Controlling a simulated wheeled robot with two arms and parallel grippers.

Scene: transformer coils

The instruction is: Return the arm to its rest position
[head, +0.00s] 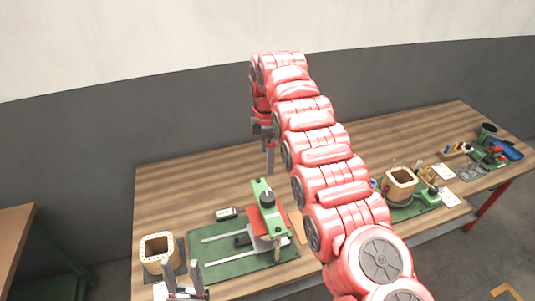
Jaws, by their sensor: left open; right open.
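My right arm, red and segmented, reaches from the bottom right far out over the wooden table (190,190). Its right gripper (269,158) hangs downward at the far end of the arm, above the table behind the green fixture (265,205). Its fingers look narrow from this side, and nothing shows between them. My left gripper (182,274) is at the bottom left edge, open and empty, just in front of a tan square coil former (157,248). Its arm is almost wholly out of view.
The fixture stands on a green base plate (225,262) with metal rods. Another tan coil former (400,182) stands right of my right arm. Small tools and a blue tray (510,150) are at the far right. The table's back left is clear.

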